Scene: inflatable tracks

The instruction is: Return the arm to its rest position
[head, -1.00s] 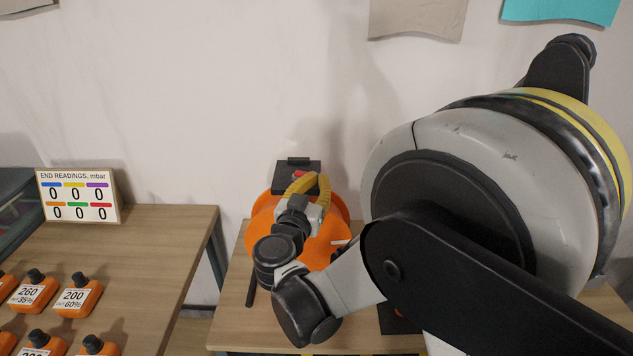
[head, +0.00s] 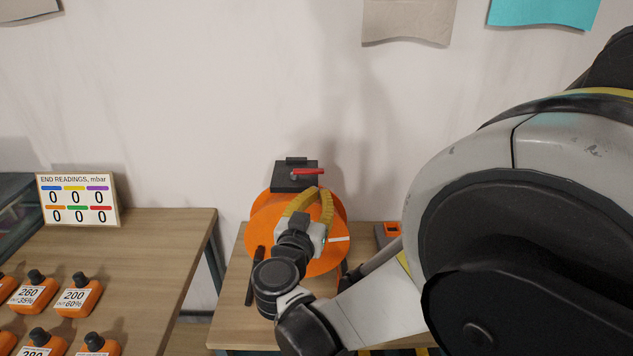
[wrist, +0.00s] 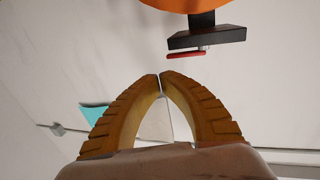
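My arm (head: 530,215) fills the right side of the head view, with its forearm reaching down and left. My gripper (head: 316,192) has yellow fingers and hangs in front of an orange disc-shaped body (head: 262,235) on the right table. In the wrist view my gripper (wrist: 161,75) has its two ribbed fingertips together, with nothing between them. A black block (head: 290,178) with a red lever (head: 309,172) sits at the top of the orange body. In the wrist view the red lever (wrist: 187,54) shows beyond the fingertips, apart from them.
Another orange object (head: 392,228) shows partly behind my arm. The wall is close behind.

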